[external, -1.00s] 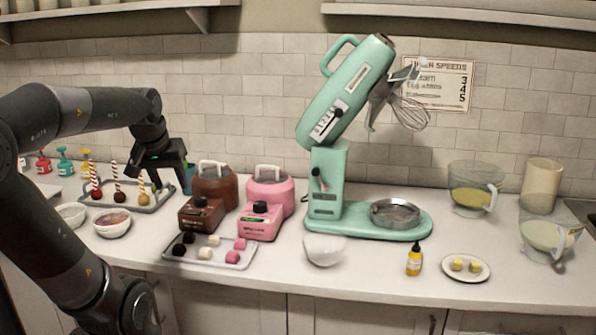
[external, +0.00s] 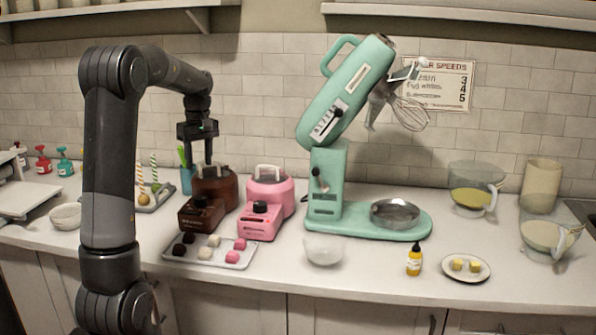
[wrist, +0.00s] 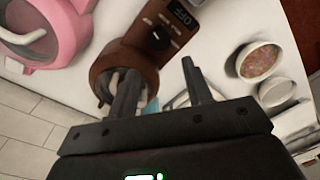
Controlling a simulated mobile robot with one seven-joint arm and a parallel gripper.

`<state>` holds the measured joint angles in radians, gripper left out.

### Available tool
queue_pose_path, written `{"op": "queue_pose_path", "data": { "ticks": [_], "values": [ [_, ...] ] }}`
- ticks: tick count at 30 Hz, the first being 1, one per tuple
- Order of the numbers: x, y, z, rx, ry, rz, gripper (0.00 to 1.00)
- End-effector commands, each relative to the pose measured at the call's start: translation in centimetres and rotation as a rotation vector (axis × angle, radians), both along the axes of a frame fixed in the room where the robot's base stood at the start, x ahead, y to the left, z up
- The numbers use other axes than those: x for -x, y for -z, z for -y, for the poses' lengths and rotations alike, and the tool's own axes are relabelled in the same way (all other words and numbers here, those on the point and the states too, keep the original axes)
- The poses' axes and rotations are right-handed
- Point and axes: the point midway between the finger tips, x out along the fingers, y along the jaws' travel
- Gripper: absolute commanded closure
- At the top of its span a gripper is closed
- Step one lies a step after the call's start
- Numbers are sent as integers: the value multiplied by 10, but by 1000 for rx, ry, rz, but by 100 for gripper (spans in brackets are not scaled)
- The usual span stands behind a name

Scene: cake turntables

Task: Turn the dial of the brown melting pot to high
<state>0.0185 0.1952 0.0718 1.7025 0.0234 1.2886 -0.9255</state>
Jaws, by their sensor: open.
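The brown melting pot (external: 216,194) stands on the counter, with its control box (external: 203,218) at the front. My gripper (external: 197,152) is above the pot, pointing down, and also shows in the wrist view (wrist: 160,82). It is open and empty. One finger overlaps the pot's rim and handle in the wrist view, and the dial lies beyond the fingertips. Contact with the pot cannot be told.
A pink melting pot (external: 270,188) stands close on the right. A tray (external: 176,251) of candies lies in front. A mint stand mixer (external: 325,195) is further right. A rack (external: 165,204) with pops and a white bowl (external: 66,216) are on the left.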

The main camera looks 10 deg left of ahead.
Motion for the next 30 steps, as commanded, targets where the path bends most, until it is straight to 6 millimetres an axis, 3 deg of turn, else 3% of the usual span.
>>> {"op": "queue_pose_path", "data": {
  "ticks": [5, 21, 30],
  "values": [
    [-3, 11, -1, -2, -14, -9, 54],
    [2, 100, -4, -1, -12, -8, 54],
    [3, 110, -4, -1, -12, -6, 54]
  ]
}}
